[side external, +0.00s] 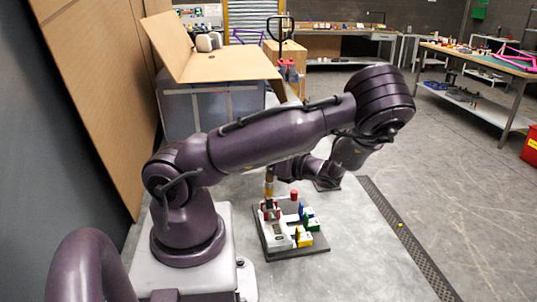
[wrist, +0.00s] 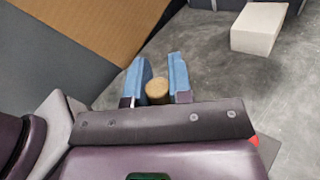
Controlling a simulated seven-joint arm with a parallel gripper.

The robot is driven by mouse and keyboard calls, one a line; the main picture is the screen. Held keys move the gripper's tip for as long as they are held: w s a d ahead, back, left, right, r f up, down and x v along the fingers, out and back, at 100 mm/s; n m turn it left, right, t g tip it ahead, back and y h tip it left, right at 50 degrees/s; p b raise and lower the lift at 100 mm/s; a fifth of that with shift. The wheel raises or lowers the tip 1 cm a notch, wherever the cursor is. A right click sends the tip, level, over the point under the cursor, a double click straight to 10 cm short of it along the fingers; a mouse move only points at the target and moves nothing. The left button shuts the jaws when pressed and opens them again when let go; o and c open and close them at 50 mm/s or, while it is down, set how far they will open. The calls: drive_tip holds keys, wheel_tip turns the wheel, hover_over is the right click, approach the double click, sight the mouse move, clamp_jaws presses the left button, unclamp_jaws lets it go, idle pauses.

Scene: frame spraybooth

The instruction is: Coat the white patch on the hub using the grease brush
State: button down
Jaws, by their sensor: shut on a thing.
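My gripper (wrist: 157,84) shows two blue fingers in the wrist view, shut on the round tan end of a handle (wrist: 157,91), which looks like the grease brush. In the side view the brush (side external: 269,189) hangs roughly upright from my gripper (side external: 271,175), over the left back part of a fixture on a dark board (side external: 312,252). The fixture has a white body (side external: 278,239) with red, blue, green and yellow parts. I cannot make out which part is the hub, or its white patch. The bristles and any contact are too small to tell.
A red cylinder (side external: 294,194) stands at the back of the board. A grey bin (side external: 205,108) with open cardboard flaps stands behind. A dark perforated strip (side external: 405,235) runs along the floor to the right. A pale block (wrist: 258,28) shows in the wrist view. Floor right of the board is clear.

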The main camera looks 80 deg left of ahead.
drive_tip(key=shift+w+d+f, duration=0.1)
drive_tip(key=shift+d, duration=0.4)
drive_tip(key=shift+w, duration=0.3)
drive_tip(key=shift+w+a, duration=0.15)
drive_tip(key=shift+w, duration=0.15)
